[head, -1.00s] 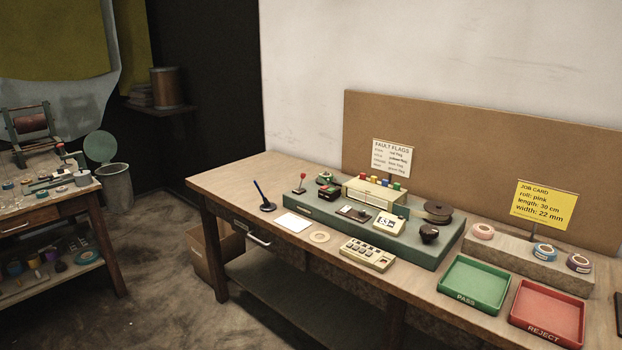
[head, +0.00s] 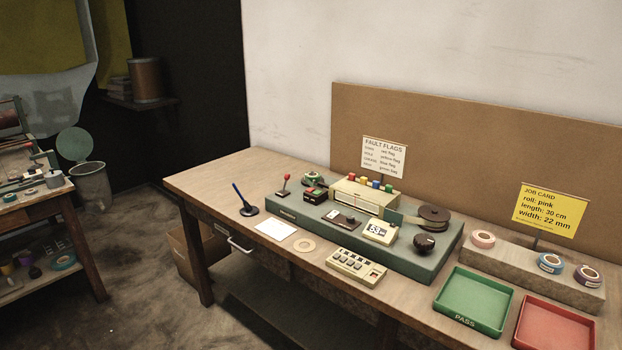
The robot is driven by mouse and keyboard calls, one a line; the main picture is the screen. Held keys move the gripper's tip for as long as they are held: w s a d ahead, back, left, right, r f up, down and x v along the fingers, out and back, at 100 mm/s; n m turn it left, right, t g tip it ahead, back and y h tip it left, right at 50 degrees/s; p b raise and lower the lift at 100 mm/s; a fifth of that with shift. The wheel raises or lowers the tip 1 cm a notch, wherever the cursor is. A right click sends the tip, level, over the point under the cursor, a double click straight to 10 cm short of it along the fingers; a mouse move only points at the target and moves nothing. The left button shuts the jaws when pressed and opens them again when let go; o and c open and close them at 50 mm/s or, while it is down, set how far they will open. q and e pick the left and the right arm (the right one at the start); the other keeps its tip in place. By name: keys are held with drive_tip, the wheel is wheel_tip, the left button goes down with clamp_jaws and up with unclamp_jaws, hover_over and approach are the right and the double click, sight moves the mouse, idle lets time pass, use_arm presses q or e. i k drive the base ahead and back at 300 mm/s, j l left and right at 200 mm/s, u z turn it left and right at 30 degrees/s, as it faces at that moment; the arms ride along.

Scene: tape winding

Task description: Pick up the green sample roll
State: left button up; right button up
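A small green roll with a pale centre (head: 314,179) sits at the back left end of the green machine base (head: 290,211) on the workbench. It is small in view, and part of it is hidden by the dark block with a red button (head: 315,195) in front. On the grey-brown stand (head: 530,270) at the right are a pink roll (head: 482,239), a blue roll (head: 550,263) and a purple roll (head: 587,275). No green roll shows on that stand. Neither of my grippers is in view.
A green PASS tray (head: 474,301) and a red REJECT tray (head: 553,329) lie at the right front of the bench. A keypad box (head: 356,267), white card (head: 276,229) and pen stand (head: 247,209) lie along the front.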

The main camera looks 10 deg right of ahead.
sight(317, 176)
drive_tip(key=i+z, duration=0.15)
drive_tip(key=z, duration=0.25)
drive_tip(key=i+j+z, duration=0.1)
drive_tip(key=z, duration=0.3)
drive_tip(key=i+j+z, duration=0.3)
drive_tip(key=i+j, duration=0.2)
drive_tip(key=j, duration=0.2)
drive_tip(key=i+j+z, duration=0.15)
drive_tip(key=j, duration=0.25)
drive_tip(key=i+j, duration=0.3)
drive_tip(key=j, duration=0.1)
